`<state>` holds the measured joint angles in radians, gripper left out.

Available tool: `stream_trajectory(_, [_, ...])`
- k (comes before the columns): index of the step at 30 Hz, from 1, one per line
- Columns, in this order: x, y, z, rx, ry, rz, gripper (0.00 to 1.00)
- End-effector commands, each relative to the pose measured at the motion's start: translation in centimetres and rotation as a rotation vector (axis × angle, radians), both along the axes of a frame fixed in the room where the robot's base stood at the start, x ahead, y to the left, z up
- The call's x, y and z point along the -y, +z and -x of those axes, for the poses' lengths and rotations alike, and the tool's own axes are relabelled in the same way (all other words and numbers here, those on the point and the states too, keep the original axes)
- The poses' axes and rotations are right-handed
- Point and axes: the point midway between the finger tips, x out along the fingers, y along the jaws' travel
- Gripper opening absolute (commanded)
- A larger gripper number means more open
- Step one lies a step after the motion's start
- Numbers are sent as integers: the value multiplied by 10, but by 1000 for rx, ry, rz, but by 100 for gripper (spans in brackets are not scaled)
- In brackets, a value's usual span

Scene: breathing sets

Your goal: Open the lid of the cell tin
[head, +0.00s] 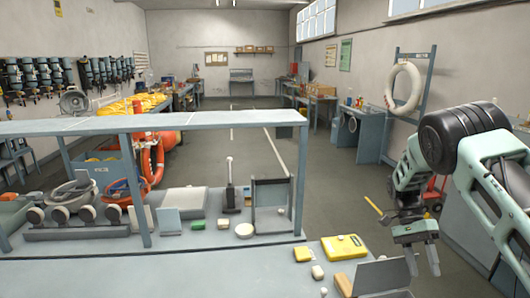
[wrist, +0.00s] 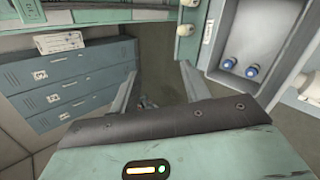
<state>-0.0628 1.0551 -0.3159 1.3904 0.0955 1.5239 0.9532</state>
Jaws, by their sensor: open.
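I cannot tell for certain which thing is the cell tin. A grey metal box-like thing (head: 382,279) sits at the near right of the front bench and is partly cut off by the lower picture edge. A flat yellow case (head: 345,247) lies behind it. My gripper (head: 423,266) hangs to the right of the grey thing, fingers down, apart from it. In the wrist view my gripper (wrist: 158,72) shows two spread fingers with nothing held between them. No tin is recognisable between or near the fingers there.
The front bench (head: 210,275) carries a small yellow box (head: 302,255) and small pale pieces. A raised shelf (head: 200,122) spans the bench behind. In the wrist view, blue drawers (wrist: 75,85) stand left and a grey recess with blue-capped knobs (wrist: 240,67) right. Open floor (head: 250,150) lies beyond.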

Motion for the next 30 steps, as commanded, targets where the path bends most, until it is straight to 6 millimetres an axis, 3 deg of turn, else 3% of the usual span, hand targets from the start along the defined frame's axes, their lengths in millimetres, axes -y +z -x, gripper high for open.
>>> stream_trajectory(8, [-35,2,5,68,101,-110,46])
stream_trajectory(17, [-107,11,26,201,342,-318,46])
stream_trajectory(23, [-184,20,77,342,676,-528,46])
stream_trajectory(27, [-229,22,128,431,959,-656,46])
stream_trajectory(30, [-250,18,170,485,1173,-726,46])
